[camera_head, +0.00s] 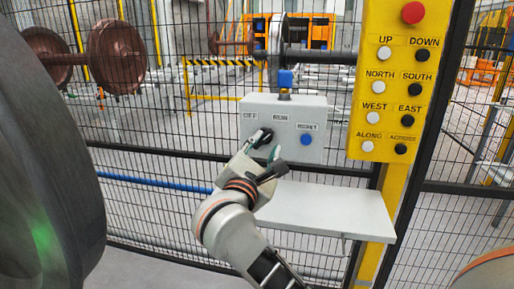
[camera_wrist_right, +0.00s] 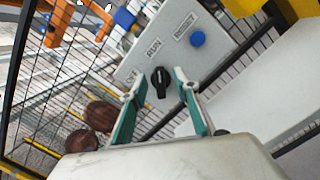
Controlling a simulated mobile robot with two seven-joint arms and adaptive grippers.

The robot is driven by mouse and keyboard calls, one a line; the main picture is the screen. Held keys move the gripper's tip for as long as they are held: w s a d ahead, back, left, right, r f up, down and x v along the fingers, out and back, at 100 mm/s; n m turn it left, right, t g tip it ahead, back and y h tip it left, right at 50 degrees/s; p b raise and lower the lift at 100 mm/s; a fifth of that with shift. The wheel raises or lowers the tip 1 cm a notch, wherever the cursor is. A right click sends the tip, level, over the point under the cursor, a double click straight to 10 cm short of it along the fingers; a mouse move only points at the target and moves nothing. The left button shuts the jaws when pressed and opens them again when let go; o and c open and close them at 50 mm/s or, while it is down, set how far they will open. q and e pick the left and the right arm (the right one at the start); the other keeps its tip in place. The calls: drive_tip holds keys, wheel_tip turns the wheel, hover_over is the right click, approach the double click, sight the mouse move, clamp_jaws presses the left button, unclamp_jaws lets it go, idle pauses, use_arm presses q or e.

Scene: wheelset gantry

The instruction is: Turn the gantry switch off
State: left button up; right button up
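The gantry switch is a black rotary knob (camera_head: 266,134) on a light grey control box (camera_head: 255,108), below and between the OFF and RUN labels. In the right wrist view the knob (camera_wrist_right: 160,82) is upright in the picture and its long axis appears lined up toward the RUN label. My right gripper (camera_head: 267,145) is in front of the box at the knob. In the right wrist view its teal fingers (camera_wrist_right: 157,88) are apart, one on each side of the knob; contact cannot be told. My left gripper is not in view.
A blue RESET button (camera_head: 305,139) sits right of the knob. A yellow pendant panel (camera_head: 393,85) with a red button and several black and white buttons stands to the right. A pale shelf (camera_head: 325,208) juts out below the box. Black mesh fence stands behind.

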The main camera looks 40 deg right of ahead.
sight(263, 140)
drive_tip(key=shift+m+y, duration=0.3)
drive_tip(key=shift+y, duration=0.4)
drive_tip(key=w+d, duration=0.1)
drive_tip(key=w, duration=0.1)
drive_tip(key=w+d+f+b, duration=0.1)
drive_tip(key=w+d, duration=0.3)
drive_tip(key=shift+w+f, duration=0.15)
drive_tip(key=shift+w, duration=0.15)
drive_tip(key=shift+a, duration=0.1)
drive_tip(key=c, duration=0.8)
